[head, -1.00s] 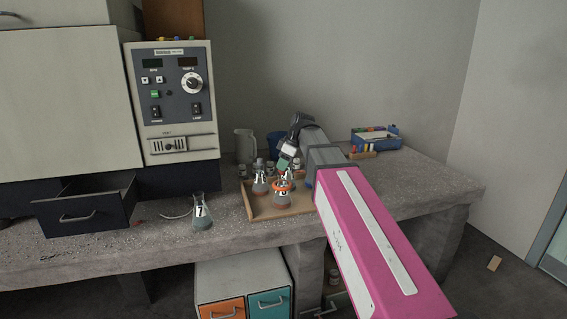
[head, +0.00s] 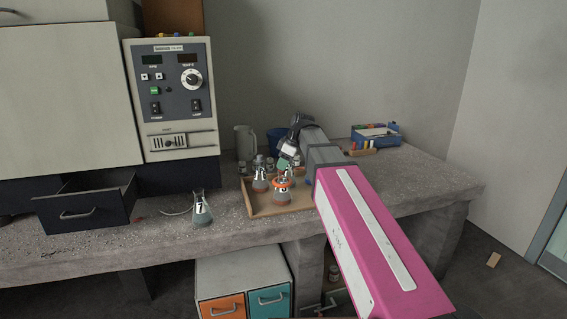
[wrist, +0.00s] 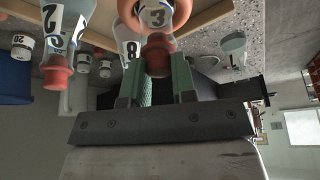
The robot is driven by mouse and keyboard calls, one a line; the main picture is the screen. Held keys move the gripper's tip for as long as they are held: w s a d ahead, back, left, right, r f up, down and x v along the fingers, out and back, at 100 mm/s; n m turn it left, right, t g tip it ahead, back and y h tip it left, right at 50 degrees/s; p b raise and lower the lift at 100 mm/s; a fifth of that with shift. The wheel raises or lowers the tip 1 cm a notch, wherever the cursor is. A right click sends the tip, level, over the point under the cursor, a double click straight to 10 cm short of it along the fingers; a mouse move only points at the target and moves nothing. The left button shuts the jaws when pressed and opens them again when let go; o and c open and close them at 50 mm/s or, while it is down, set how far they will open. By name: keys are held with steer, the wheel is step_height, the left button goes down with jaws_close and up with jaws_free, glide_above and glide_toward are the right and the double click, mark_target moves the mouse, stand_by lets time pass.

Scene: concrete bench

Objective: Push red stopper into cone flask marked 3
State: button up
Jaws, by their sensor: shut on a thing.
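The cone flask marked 3 (head: 282,196) stands in the wooden tray (head: 262,214) at its front, with an orange ring around it. In the wrist view, which is upside down, its label (wrist: 155,16) shows at the top. My gripper (wrist: 160,72) is shut on the red stopper (wrist: 157,58), which sits between the green fingers. The stopper is in line with the flask's neck and seems to meet its mouth; how deep it sits I cannot tell. In the head view my gripper (head: 285,166) is just above the flask, and the stopper is hard to make out.
Flask 2 (wrist: 62,40) with a red stopper and flask 8 (wrist: 128,46) stand close by. Flask 7 (head: 201,211) stands outside the tray, left. An open drawer (head: 85,205) juts out at far left. A blue box (head: 375,137) is at the back right.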

stand_by(0.3)
steer(key=o, duration=1.5)
steer(key=shift+r, duration=4.45)
steer(key=shift+f, duration=0.1)
steer(key=s+d+f+m+h, duration=0.1)
steer(key=s+d+f+m, duration=0.4)
steer(key=f, duration=0.8)
steer(key=s+d+f+m+h, duration=0.2)
steer(key=s+d+f+m, duration=0.3)
steer(key=f, duration=0.8)
steer(key=s+d+f+m+g+h, duration=0.1)
steer(key=s+d+f+m, duration=0.4)
steer(key=f, duration=0.8)
steer(key=shift+s+d+f+h, duration=0.15)
steer(key=shift+s+d+f, duration=0.05)
steer(key=shift+s+d, duration=0.7)
steer(key=shift+s+d+f+h, duration=0.15)
steer(key=shift+s+d+f, duration=0.05)
steer(key=shift+s+d, duration=0.7)
